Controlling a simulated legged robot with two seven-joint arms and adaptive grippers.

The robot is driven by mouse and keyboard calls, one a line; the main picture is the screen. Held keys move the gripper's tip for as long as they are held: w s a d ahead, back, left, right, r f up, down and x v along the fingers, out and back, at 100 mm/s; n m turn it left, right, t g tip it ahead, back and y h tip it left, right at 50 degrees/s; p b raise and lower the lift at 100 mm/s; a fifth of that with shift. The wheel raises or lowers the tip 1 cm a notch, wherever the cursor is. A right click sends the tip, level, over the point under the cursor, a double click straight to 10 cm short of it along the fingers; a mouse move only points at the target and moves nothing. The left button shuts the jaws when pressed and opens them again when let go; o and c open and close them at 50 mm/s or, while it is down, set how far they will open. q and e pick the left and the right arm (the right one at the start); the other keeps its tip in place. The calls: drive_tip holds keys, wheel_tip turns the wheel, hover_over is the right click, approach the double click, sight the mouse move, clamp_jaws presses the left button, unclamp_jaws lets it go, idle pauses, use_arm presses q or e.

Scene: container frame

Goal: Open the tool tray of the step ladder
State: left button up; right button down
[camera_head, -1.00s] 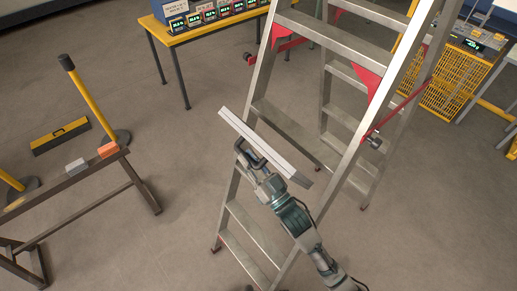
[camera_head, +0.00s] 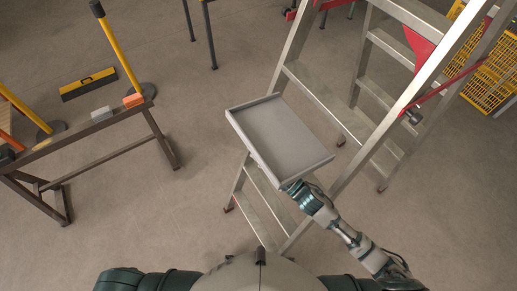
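The grey tool tray (camera_head: 278,136) of the step ladder (camera_head: 385,113) is folded out, and its shallow, rimmed inside faces up toward me. It is empty and juts from the ladder's near side, covering part of the left rail and steps. My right arm comes in from the lower right, and its gripper (camera_head: 292,187) is at the tray's lower edge. The fingers are mostly hidden by the tray, so I cannot see whether they touch or grip it. My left gripper is out of view.
A dark brown trestle (camera_head: 85,132) with an orange block (camera_head: 133,100) and a grey block (camera_head: 101,113) stands at left. A yellow crate (camera_head: 490,78) is at upper right.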

drive_tip(key=shift+w+d+f+n, duration=0.2)
drive_tip(key=shift+d+f+n, duration=0.05)
drive_tip(key=shift+f+n, duration=0.25)
drive_tip(key=shift+w+d+f+n, duration=0.25)
drive_tip(key=shift+f+n, duration=0.15)
drive_tip(key=shift+f, duration=0.15)
drive_tip(key=shift+s, duration=0.1)
drive_tip(key=c, duration=1.4)
unclamp_jaws()
drive_tip(key=shift+o, duration=0.2)
drive_tip(key=shift+d, duration=0.1)
drive_tip(key=shift+d+g, duration=0.1)
drive_tip(key=shift+g, duration=0.3)
drive_tip(key=v, duration=0.7)
drive_tip(key=shift+d+f, duration=0.2)
drive_tip(key=shift+d, duration=0.1)
